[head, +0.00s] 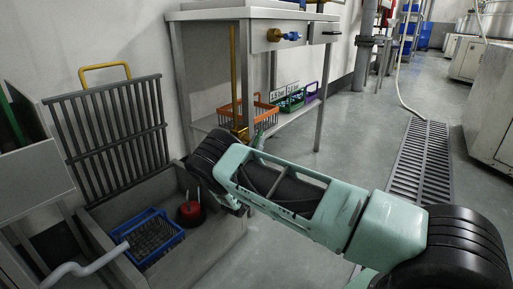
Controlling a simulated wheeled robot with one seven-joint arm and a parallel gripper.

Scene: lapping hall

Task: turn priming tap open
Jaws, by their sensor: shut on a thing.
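A brass tap (274,35) with a blue handle (292,37) sits on the front of the steel bench in the head view. A thin brass pipe (234,80) runs down by the bench's left leg to a brass fitting (240,132), partly hidden just behind my arm. No label shows which of these is the priming tap. My arm reaches from the lower right to the middle, its dark wrist joint below the brass fitting. My gripper's fingertips are hidden behind the arm, and what they hold does not show.
Orange (264,117), green and purple crates stand on the lower shelf. A floor drain (420,165) and open floor lie right.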

